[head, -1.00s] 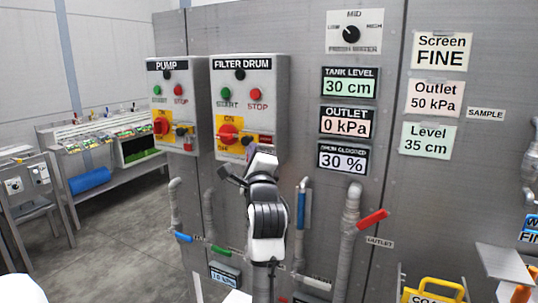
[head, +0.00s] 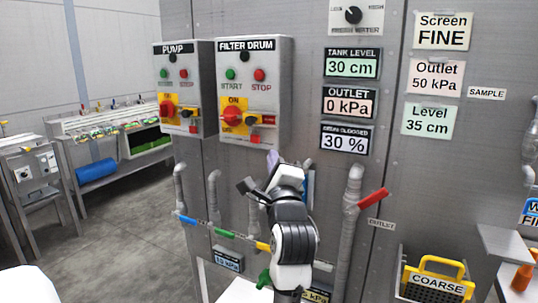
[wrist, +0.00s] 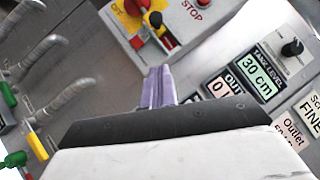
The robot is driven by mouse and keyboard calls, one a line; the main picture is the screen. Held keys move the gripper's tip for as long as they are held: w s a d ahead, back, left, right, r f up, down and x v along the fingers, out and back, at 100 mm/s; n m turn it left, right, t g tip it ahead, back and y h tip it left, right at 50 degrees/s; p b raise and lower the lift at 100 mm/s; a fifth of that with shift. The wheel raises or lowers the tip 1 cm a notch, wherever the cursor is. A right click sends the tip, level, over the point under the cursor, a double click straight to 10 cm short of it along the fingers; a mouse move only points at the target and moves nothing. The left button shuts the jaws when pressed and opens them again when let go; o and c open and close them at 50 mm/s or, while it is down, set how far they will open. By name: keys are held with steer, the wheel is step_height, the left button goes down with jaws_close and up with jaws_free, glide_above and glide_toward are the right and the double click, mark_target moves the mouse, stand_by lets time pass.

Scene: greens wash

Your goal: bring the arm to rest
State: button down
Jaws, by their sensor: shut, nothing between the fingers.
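My gripper (head: 262,177) is in the middle of the head view, raised in front of the grey panel, below the filter drum box (head: 254,92). Its fingers also show in the wrist view (wrist: 158,86) as a narrow purple-grey pair, shut, with nothing seen between them. In the wrist view the filter drum box (wrist: 172,20) lies beyond the fingertips; I cannot tell the exact gap. My arm rises from the bottom of the head view and hides part of the pipes behind it.
The pump box (head: 184,88) hangs left of the filter drum box. Pipes with blue, green, yellow and red handles (head: 372,199) stick out below. A yellow-handled COARSE basket (head: 436,284) and a small shelf (head: 505,243) stand at right. Open floor and benches (head: 100,160) lie at left.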

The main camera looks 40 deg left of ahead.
steer(key=shift+v, duration=1.1)
steer(key=shift+r, duration=0.1)
